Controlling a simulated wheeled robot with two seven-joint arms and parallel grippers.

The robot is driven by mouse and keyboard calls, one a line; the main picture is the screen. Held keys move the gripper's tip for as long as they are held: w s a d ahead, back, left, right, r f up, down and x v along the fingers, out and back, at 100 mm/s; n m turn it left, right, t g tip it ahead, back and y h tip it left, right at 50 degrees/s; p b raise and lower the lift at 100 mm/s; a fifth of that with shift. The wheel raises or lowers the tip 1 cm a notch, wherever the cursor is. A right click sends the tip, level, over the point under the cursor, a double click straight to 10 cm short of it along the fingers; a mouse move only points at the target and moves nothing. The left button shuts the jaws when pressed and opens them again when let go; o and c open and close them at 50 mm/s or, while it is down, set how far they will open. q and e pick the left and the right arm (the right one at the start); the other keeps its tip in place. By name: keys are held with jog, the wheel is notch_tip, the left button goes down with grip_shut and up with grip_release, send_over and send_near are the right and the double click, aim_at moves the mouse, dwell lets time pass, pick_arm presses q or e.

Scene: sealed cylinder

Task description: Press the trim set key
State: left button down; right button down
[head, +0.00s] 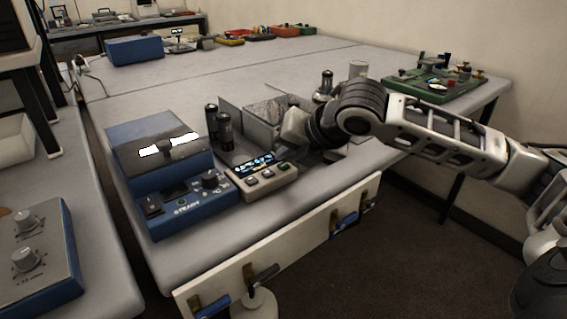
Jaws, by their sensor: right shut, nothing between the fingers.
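A small beige control box (262,175) with a lit display and several keys along its front stands near the table's front edge. A larger blue instrument (180,205) with a knob and a rocker switch is beside it on the left. The labels are too small to tell which key is the trim set key. My right gripper (287,150) is shut and empty, just behind and above the right end of the beige box. Its fingertips are partly hard to make out, and contact with the box cannot be told.
Dark cylinders (224,130) stand behind the beige box, beside a grey metal block (263,122). A green board (434,85) with parts lies at the back right. Clamps (265,275) hang on the white front panel.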

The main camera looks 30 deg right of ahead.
jog(key=shift+f, duration=0.4)
dwell(0.8)
jog(key=shift+r+p, duration=0.85)
jog(key=shift+p, duration=0.45)
